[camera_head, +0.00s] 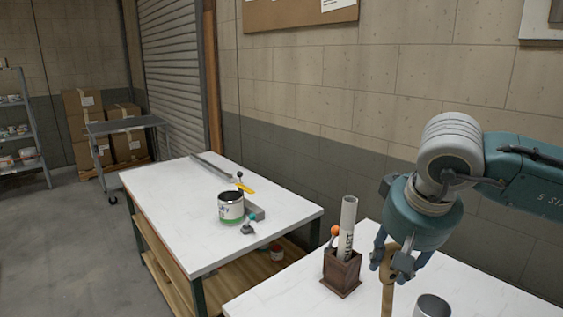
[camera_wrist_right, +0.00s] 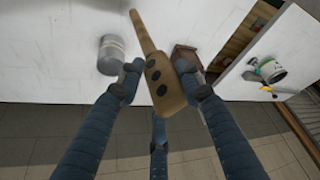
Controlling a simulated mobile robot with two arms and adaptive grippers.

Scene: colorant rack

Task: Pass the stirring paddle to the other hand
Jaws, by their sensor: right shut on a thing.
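The stirring paddle (camera_head: 387,296) is a flat tan wooden piece, hanging roughly upright below my right gripper (camera_head: 390,262) in the head view, its lower part cut off by the picture's edge. In the right wrist view, the paddle's wide end with dark holes (camera_wrist_right: 164,84) lies between the fingers of my right gripper (camera_wrist_right: 159,76), and its narrow handle points away. The right gripper is shut on the paddle, above the near white table. My left gripper shows in neither view.
A grey metal can (camera_head: 433,306) stands close to the paddle on the near table (camera_head: 290,296). A brown box (camera_head: 341,273) holding a pale tube (camera_head: 347,225) is left of the gripper. A labelled paint can (camera_head: 231,208) stands on the far table (camera_head: 180,205).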

